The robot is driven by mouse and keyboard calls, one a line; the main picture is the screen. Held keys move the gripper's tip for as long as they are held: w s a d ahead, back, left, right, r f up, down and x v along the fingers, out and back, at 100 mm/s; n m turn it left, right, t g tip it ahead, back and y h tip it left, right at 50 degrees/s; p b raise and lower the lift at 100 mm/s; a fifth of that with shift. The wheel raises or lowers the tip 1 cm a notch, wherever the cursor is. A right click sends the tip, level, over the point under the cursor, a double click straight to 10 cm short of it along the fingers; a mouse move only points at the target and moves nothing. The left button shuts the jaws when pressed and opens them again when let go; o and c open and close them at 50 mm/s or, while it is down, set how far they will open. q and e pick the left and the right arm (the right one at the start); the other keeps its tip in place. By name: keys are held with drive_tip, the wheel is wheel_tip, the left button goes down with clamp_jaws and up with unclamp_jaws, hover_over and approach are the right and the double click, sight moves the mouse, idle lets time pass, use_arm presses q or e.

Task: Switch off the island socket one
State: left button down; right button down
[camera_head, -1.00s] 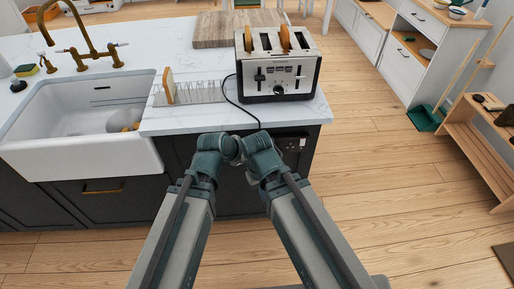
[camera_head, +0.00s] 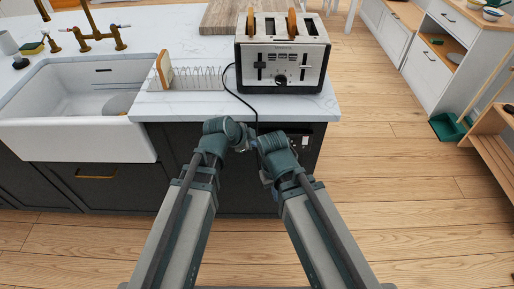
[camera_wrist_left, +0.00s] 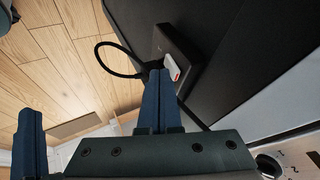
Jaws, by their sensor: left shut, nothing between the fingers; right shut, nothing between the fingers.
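The island socket (camera_wrist_left: 185,58) is a dark box on the island's dark side in the left wrist view. A white switch piece with a red mark (camera_wrist_left: 172,68) sticks out of it, and a black cable (camera_wrist_left: 104,58) loops beside it. My left gripper (camera_wrist_left: 158,76) is shut and empty, its tips close to the switch; I cannot tell whether they touch it. My right gripper (camera_head: 266,180) is shut, small and partly hidden by my arm in the head view, below the counter edge. Its blue fingers also show at the left wrist view's lower left.
A toaster (camera_head: 283,75) with bread stands on the white counter (camera_head: 185,105) above, its cable hanging over the edge. A rack (camera_head: 205,80) with a bread slice and a sink (camera_head: 75,135) are to the left.

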use_arm(q)
drive_tip(key=shift+w, duration=0.2)
drive_tip(key=shift+w+r, duration=0.15)
drive_tip(key=shift+w, duration=0.1)
drive_tip(key=shift+r+p, duration=0.15)
drive_tip(key=shift+p, duration=0.15)
drive_tip(key=shift+r+p, duration=0.65)
drive_tip(key=shift+r, duration=0.05)
